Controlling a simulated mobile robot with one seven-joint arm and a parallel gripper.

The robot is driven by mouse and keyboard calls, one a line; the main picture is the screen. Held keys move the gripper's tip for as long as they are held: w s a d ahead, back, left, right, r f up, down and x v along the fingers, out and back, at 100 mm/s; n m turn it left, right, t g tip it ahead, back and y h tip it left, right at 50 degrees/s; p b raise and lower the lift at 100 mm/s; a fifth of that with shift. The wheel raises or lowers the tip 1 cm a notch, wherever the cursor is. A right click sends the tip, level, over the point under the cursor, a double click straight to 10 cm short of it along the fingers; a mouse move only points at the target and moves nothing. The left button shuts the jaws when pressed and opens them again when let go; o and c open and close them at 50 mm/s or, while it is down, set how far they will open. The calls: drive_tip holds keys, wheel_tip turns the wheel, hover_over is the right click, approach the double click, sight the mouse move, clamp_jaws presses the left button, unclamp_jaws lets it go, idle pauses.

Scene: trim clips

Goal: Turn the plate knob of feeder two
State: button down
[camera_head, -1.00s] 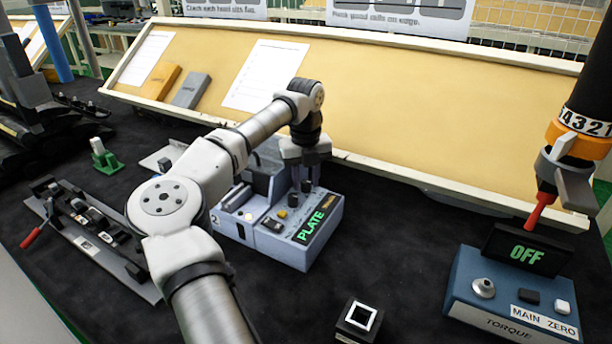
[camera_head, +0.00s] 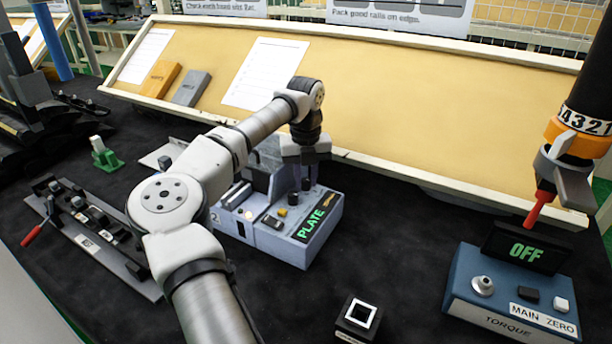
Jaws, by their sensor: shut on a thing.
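Feeder two (camera_head: 272,247) is a pale grey-blue box in the middle of the table, with a "2" on its left side. Its dark panel (camera_head: 310,225) reads "PLATE" in green, with smaller yellow marks beside it. Two dark knobs stand on its top: a nearer one (camera_head: 293,198) and a farther one (camera_head: 306,185). My gripper (camera_head: 306,176) points straight down over the farther knob and is shut on it. The fingertips are small here and partly hide the knob, so its turn angle cannot be read.
A blue torque box (camera_head: 510,300) with an "OFF" display stands at the right, under a hanging driver (camera_head: 545,195). A small dark block (camera_head: 358,318) lies in front. A rail fixture (camera_head: 95,235) is at the left. A sloped board (camera_head: 400,110) closes off the back.

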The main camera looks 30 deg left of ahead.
sight(306, 179)
drive_tip(key=m, duration=0.5)
drive_tip(key=shift+r+p, duration=0.1)
drive_tip(key=shift+p, duration=0.25)
drive_tip(key=m, duration=0.5)
drive_tip(key=shift+w+p, duration=0.1)
drive_tip(key=shift+p, duration=0.2)
drive_tip(key=shift+m, duration=0.3)
drive_tip(key=c, duration=1.5)
unclamp_jaws()
wheel_tip(306, 179, up, 14)
drive_tip(key=b, duration=0.2)
